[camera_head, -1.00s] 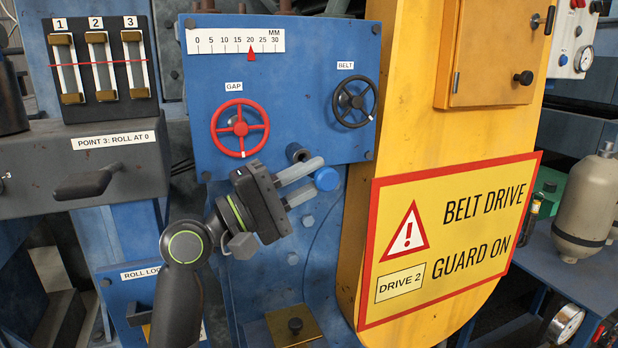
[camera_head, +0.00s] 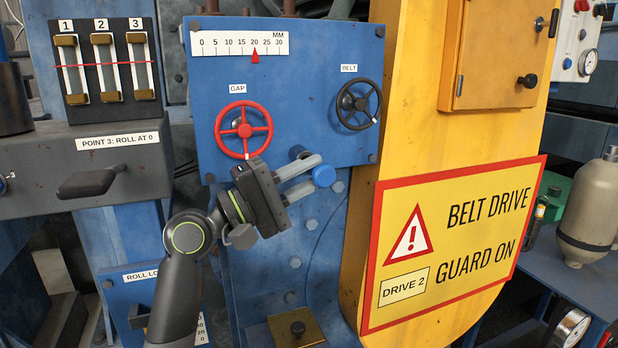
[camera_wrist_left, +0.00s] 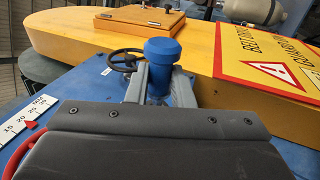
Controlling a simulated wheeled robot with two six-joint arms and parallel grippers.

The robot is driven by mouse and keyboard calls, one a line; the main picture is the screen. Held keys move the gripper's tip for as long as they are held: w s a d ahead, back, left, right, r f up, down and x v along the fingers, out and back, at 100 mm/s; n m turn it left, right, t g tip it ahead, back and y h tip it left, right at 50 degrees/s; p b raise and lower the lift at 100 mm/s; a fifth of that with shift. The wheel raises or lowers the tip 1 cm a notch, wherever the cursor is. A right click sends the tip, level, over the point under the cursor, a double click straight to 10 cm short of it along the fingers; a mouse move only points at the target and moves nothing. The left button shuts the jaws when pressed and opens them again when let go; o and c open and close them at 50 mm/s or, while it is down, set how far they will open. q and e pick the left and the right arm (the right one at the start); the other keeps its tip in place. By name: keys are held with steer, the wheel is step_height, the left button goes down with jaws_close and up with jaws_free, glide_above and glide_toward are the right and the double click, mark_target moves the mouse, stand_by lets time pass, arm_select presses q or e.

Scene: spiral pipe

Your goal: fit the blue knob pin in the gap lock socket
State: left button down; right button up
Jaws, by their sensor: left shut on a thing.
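My left gripper (camera_head: 305,178) is shut on the blue knob pin (camera_head: 324,176), below and right of the red GAP handwheel (camera_head: 244,130). In the left wrist view the pin's wide round knob (camera_wrist_left: 162,54) stands up past the two grey fingers, with its narrower shaft between them. In the head view a blue end (camera_head: 297,153) shows beyond the upper finger, where the gap lock socket on the blue panel is. The socket is covered; I cannot tell whether the pin is inside it or only in front of it. My right gripper is not in view.
The black BELT handwheel (camera_head: 358,104) is up and right of the gripper. The yellow belt guard (camera_head: 400,130) with its warning sign (camera_head: 450,240) stands out on the right. A grey block with a handle (camera_head: 88,184) is at left.

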arm_select(q)
steer(key=shift+w+a, duration=0.2)
steer(key=shift+w, duration=0.3)
steer(key=shift+w+a+b, duration=0.15)
steer(key=shift+w+b, duration=0.15)
steer(key=shift+w+a, duration=0.15)
steer(key=shift+w, duration=0.25)
steer(key=c, duration=1.2)
jaws_free()
